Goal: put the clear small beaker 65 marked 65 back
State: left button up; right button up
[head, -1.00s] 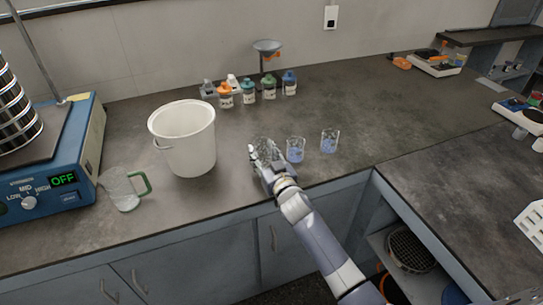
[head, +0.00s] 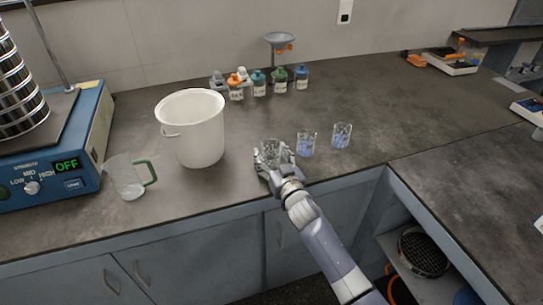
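A clear small beaker (head: 268,151) with no visible blue liquid is at my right gripper (head: 274,163), near the counter's front edge. The gripper's fingers are closed around the beaker and partly hide it. I cannot read a mark on it, or tell whether its base touches the counter. Two similar clear beakers with blue contents stand to its right, a nearer one (head: 306,146) and a farther one (head: 341,136). My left gripper is not in view.
A white bucket (head: 193,130) and a glass jug with a green handle (head: 126,180) stand to the left, beside the blue sieve shaker (head: 60,150) showing OFF. Several capped bottles (head: 258,86) stand behind.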

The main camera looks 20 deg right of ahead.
jog(key=shift+r, duration=0.3)
jog(key=shift+s+f, duration=0.15)
jog(key=shift+s, duration=0.2)
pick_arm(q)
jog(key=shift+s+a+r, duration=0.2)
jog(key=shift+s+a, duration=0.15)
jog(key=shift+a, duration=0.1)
pick_arm(e)
jog(key=s, duration=1.1)
jog(key=shift+s+d+r, duration=0.15)
jog(key=shift+d+r, duration=0.15)
jog(key=shift+r, duration=0.1)
jog(key=shift+f, duration=0.1)
